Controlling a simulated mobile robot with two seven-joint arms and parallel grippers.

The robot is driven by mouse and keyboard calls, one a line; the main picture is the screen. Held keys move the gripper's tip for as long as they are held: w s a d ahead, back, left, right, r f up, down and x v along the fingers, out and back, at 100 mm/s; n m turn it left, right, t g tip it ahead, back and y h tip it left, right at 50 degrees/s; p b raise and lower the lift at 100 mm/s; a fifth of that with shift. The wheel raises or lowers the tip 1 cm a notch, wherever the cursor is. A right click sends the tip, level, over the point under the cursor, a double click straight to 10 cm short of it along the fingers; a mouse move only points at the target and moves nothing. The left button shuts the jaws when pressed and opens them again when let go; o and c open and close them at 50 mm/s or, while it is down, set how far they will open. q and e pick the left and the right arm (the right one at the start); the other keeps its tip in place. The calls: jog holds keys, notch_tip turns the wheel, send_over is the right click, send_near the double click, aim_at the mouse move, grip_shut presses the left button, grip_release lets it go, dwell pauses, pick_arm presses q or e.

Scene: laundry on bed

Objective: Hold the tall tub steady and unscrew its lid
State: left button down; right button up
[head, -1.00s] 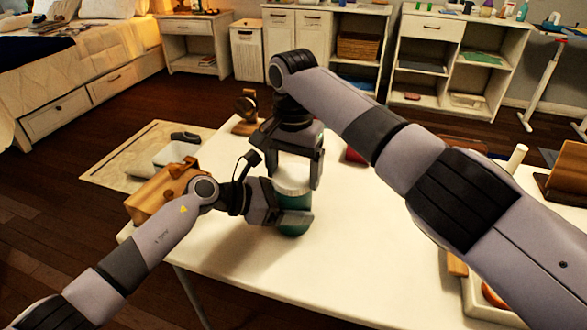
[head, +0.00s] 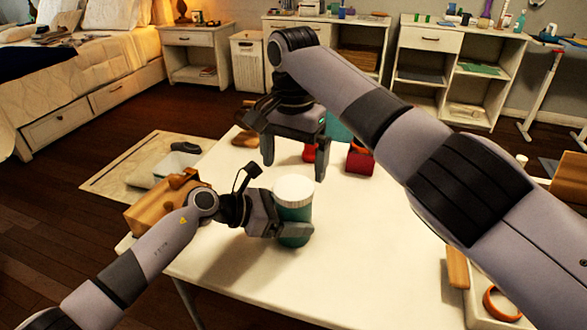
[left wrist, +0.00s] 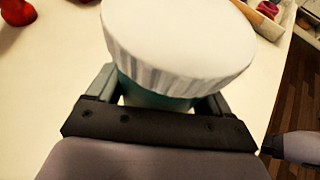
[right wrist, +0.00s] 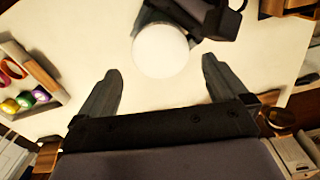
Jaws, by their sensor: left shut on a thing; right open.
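The tall tub (head: 294,213) is teal-green with a ribbed white lid (head: 293,189) on top. It stands upright on the white table. My left gripper (head: 290,230) is shut on the tub's body from the left, below the lid. In the left wrist view the lid (left wrist: 180,45) fills the upper middle, with the fingers on either side of the tub under it. My right gripper (head: 294,172) is open, above and behind the lid, fingers pointing down. In the right wrist view the lid (right wrist: 160,50) lies ahead, beyond the open fingertips, with nothing between them.
On the table, a wooden box (head: 160,205) stands at left, with a red item (head: 310,153) and a red box (head: 360,160) behind the tub. A tray (head: 478,310) with an orange ring is at front right. The table's front middle is clear.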

aim_at(293, 187)
notch_tip(293, 187, up, 3)
jog(key=shift+f+m, duration=0.2)
jog(key=shift+m, duration=1)
jog(key=shift+f, duration=3.85)
jog(key=c, duration=1)
jog(key=shift+n, duration=1.5)
